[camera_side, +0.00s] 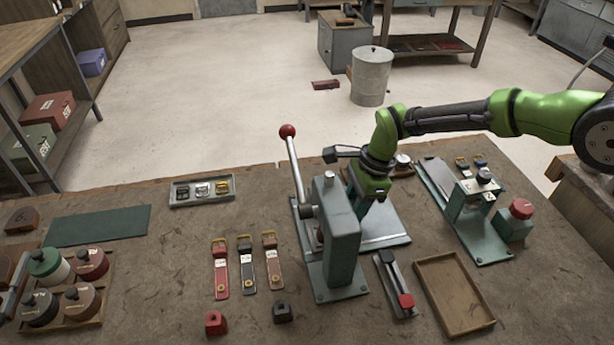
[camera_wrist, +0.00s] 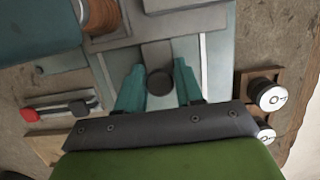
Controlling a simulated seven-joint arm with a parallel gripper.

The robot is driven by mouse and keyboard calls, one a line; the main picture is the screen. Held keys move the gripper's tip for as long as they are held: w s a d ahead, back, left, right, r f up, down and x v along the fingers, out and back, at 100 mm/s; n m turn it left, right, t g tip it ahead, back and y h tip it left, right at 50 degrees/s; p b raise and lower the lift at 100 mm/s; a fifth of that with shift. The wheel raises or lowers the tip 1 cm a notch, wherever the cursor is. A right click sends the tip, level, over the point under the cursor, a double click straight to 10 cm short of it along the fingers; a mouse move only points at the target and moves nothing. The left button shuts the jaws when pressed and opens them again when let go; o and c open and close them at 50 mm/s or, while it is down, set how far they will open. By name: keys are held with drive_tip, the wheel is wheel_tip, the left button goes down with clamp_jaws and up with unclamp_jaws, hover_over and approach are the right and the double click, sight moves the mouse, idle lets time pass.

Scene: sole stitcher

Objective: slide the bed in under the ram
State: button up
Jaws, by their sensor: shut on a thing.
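The green press (camera_side: 335,235) stands at the middle of the bench, with a raised lever ending in a red ball (camera_side: 287,131). My gripper (camera_side: 362,208) is behind and right of its column, low over the press's base plate (camera_side: 395,238). In the wrist view, my gripper's teal fingers (camera_wrist: 160,88) are shut on a dark round knob (camera_wrist: 160,82), one finger on each side. The knob is at the near end of a grey sliding bed (camera_wrist: 157,52), between two pale rails. A brown round part (camera_wrist: 103,16) shows beside the press head (camera_wrist: 40,25). The column hides most of the bed and ram in the side view.
A clamp-like tool with a red end (camera_side: 395,285) and an empty wooden tray (camera_side: 453,293) lie in front at right. Another green device (camera_side: 470,215) stands further right. Straps (camera_side: 247,265) lie left of the press, below a buckle tray (camera_side: 202,190).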

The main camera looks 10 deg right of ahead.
drive_tip(key=shift+r, duration=0.1)
drive_tip(key=o, duration=0.6)
drive_tip(key=shift+a+v, duration=0.25)
drive_tip(key=shift+v, duration=0.8)
drive_tip(key=shift+a+v, duration=0.25)
drive_tip(key=shift+v, duration=0.75)
drive_tip(key=shift+a+v, duration=0.25)
drive_tip(key=shift+v, duration=0.8)
drive_tip(key=shift+d+r, duration=0.1)
drive_tip(key=shift+r, duration=0.05)
drive_tip(key=d, duration=1.1)
drive_tip(key=shift+d, duration=0.4)
